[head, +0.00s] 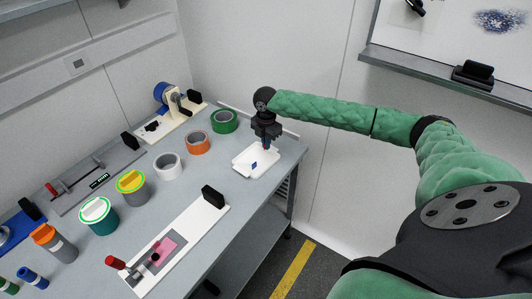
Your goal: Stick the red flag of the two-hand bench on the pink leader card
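The pink leader card (163,247) lies on a grey patch of a long white board (192,225) at the front of the bench. A dark part and a rod with a red knob (115,262) lie at the board's near end, partly over the card. My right gripper (267,146) points down above a white tray (242,166) at the bench's right end. Its fingertips are small and dark, so whether they are open or hold something is unclear. A small blue piece (253,165) lies in the tray. I cannot make out a red flag. My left gripper is out of view.
Green (224,121), orange (198,142) and white (168,165) tape rolls stand mid-bench, with several pots to the left. A grey fixture (98,180) and a blue-reel dispenser (170,97) line the back. The bench surface between the tray and the white board is clear.

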